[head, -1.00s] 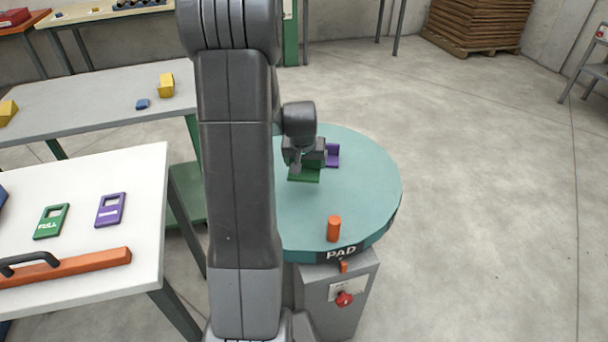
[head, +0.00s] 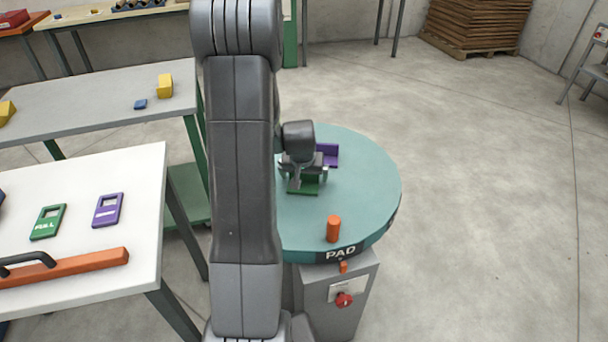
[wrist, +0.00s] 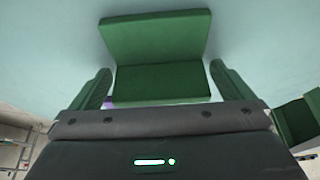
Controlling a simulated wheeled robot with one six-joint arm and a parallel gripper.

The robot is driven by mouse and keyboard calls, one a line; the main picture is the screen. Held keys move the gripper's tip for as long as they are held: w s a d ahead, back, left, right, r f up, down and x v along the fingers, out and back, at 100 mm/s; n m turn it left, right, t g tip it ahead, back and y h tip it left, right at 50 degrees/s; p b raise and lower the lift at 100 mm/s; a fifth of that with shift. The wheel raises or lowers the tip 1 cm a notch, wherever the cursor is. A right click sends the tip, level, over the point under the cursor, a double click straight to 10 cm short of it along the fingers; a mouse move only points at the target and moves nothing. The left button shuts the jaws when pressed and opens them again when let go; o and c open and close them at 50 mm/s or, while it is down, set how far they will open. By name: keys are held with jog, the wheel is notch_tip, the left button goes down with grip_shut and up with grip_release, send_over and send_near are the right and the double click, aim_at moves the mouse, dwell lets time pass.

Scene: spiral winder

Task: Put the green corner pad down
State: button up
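The green corner pad (head: 303,187) is an L-shaped piece at the round teal turntable (head: 368,190). It appears to rest on the turntable top, near its middle. In the wrist view the pad (wrist: 160,80) shows two faces meeting at a fold. My gripper (wrist: 161,75) has one finger on each side of the pad. Thin gaps show between the fingers and the pad's sides, so it looks slightly open around it. In the head view my gripper (head: 303,172) is right over the pad and hides part of it.
A purple corner pad (head: 331,154) sits just behind the green one. An orange cylinder (head: 333,229) stands near the turntable's front edge. A white table (head: 100,170) with green and purple tags is at left. The turntable's right side is clear.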

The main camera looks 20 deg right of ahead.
aim_at(302, 191)
jog(key=shift+r, duration=0.25)
jog(key=p+v, duration=0.1)
jog(key=v, duration=1.1)
